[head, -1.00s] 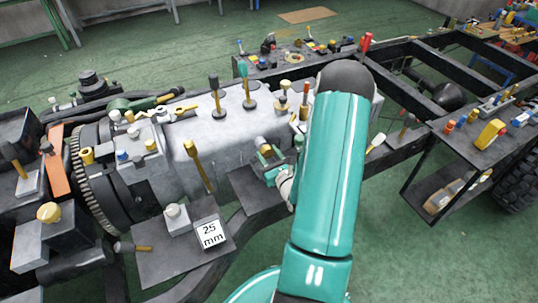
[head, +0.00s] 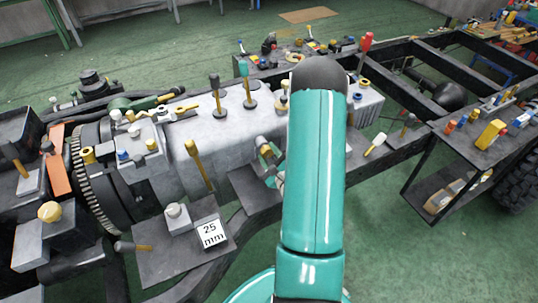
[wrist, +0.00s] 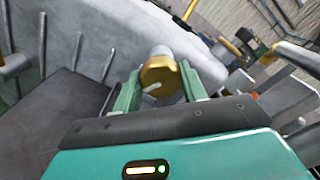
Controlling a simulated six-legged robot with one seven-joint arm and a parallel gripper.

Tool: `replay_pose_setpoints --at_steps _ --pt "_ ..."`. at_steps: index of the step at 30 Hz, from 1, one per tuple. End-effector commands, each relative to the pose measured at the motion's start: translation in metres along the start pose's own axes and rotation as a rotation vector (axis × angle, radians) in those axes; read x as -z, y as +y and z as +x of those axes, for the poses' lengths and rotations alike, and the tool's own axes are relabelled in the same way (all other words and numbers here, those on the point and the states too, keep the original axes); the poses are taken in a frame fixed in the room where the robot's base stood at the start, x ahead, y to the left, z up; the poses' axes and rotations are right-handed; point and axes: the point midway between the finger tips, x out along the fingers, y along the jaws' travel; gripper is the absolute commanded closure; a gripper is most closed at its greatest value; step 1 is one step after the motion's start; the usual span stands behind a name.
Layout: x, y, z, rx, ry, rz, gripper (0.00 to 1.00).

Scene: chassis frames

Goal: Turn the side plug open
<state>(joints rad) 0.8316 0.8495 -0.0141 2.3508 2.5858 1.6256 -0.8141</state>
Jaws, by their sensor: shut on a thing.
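The side plug (wrist: 160,76) is a brass-coloured round cap with a small pale pin, sticking out from the side of the grey gearbox housing (head: 225,128). In the wrist view my gripper (wrist: 158,88) has its two green fingers on either side of the plug, shut on it. In the head view the plug (head: 262,143) shows only in part, and my gripper (head: 268,157) is at the housing's near side, mostly hidden behind my teal arm.
A yellow-handled lever (head: 198,160) stands left of the plug. A dark shelf (head: 165,262) with a "25 mm" block (head: 211,233) is below left. Black chassis rails (head: 405,95) run to the right. A side table (head: 480,150) holds several tools.

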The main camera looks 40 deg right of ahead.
Motion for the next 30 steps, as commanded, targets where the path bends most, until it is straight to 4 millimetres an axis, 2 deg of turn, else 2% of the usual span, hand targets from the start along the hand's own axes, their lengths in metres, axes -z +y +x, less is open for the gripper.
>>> replay_pose_setpoints --at_steps 15,16,19,30 --pt "-0.0002 -0.0003 0.0015 0.001 -0.002 -0.026 0.81" --pt "-0.0002 -0.0003 0.0015 0.001 -0.002 -0.026 0.56" --pt "-0.0002 -0.0002 0.0014 0.001 -0.002 -0.026 0.36" --pt "0.0004 -0.0006 0.0005 0.0 -0.001 -0.025 0.36"
